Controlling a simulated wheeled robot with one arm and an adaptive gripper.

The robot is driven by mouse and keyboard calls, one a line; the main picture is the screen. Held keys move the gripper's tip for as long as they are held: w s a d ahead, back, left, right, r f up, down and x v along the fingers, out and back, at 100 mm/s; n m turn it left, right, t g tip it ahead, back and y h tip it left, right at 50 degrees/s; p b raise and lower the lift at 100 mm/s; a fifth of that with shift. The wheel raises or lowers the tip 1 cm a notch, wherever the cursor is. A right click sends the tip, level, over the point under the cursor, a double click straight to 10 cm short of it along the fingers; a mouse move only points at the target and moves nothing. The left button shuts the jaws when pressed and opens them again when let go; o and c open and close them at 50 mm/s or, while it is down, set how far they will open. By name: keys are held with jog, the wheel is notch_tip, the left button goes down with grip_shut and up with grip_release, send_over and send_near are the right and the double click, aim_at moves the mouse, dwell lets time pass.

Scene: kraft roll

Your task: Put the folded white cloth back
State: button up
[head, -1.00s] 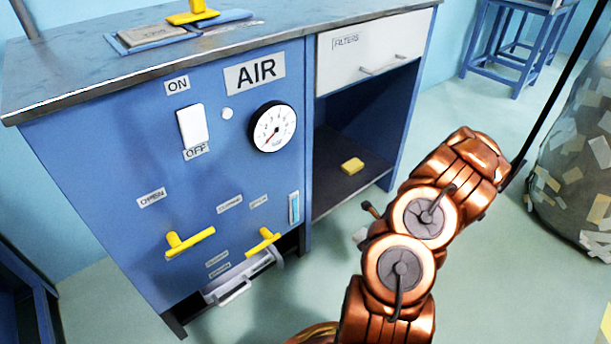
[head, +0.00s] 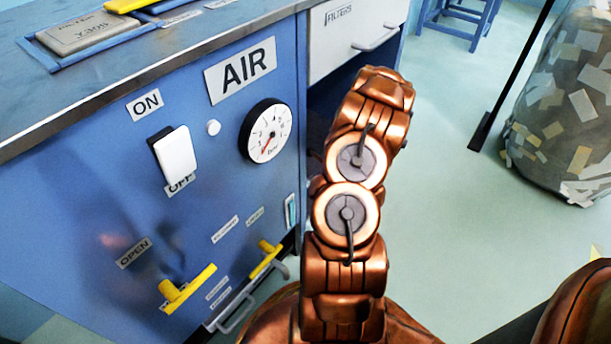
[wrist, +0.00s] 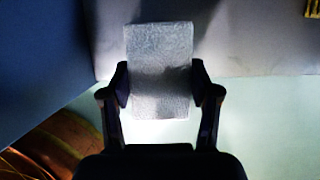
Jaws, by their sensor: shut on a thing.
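The folded white cloth (wrist: 160,45) shows in the wrist view as a pale grey-white oblong. My gripper (wrist: 161,88) is shut on it, with one finger on each of its long sides. Part of the cloth extends past the fingertips. In the head view the cloth and the gripper are hidden behind my copper-coloured arm, which is in front of the cabinet's open bay. In the wrist view a grey surface with a front edge (wrist: 255,72) lies beyond the cloth; I cannot tell whether the cloth touches it.
The blue cabinet (head: 85,215) carries a gauge (head: 266,131), a white switch (head: 175,154) and yellow handles (head: 187,289). A white filters drawer (head: 345,42) is above the bay. A yellow thing (wrist: 312,9) lies at the wrist view's corner.

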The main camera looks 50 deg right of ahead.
jog(key=w+d, duration=0.1)
jog(key=w, duration=0.1)
jog(key=w+d+b, duration=0.1)
jog(key=w, duration=0.2)
jog(key=w+d+f+b, duration=0.1)
jog(key=w+d, duration=0.1)
jog(key=w, duration=0.1)
jog(key=shift+w+f, duration=0.1)
jog(key=shift+w, duration=0.1)
jog(key=shift+w+d, duration=0.1)
jog(key=shift+w, duration=0.55)
jog(key=shift+f+b, duration=1.4)
jog(key=shift+f, duration=0.35)
jog(key=shift+r, duration=0.1)
jog(key=o, duration=1.1)
